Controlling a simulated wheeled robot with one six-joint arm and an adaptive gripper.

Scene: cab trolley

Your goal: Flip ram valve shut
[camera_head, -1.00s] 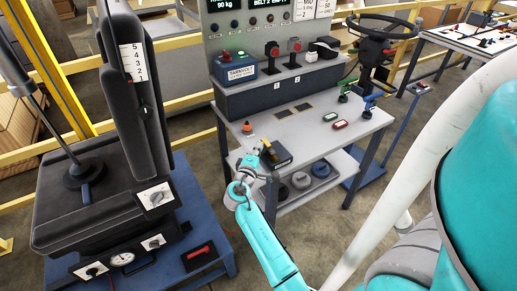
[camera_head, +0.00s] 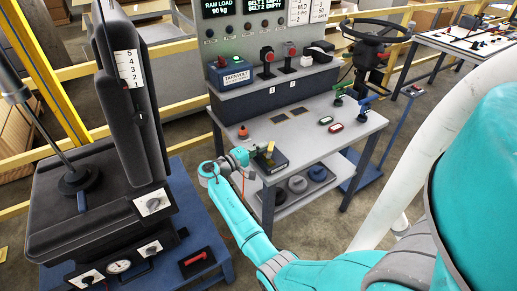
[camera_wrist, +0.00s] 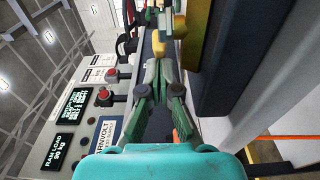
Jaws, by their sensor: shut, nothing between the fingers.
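Two lever-handled valves stand at the right of the bench top in the head view, a green one (camera_head: 341,96) and a blue one (camera_head: 367,103). A red handle (camera_head: 196,258) lies on the blue base by the black seat. I cannot tell which of these is the ram valve. My gripper (camera_head: 268,149) is over the bench's near left edge, well left of the green and blue levers and apart from them. It looks shut and empty. In the wrist view its fingers (camera_wrist: 158,75) are together, pointing along the bench and partly hiding what lies beyond.
The bench (camera_head: 305,130) has an orange knob (camera_head: 243,132) near my gripper. A control panel (camera_head: 270,30) with red buttons stands behind. The bench middle is largely clear.

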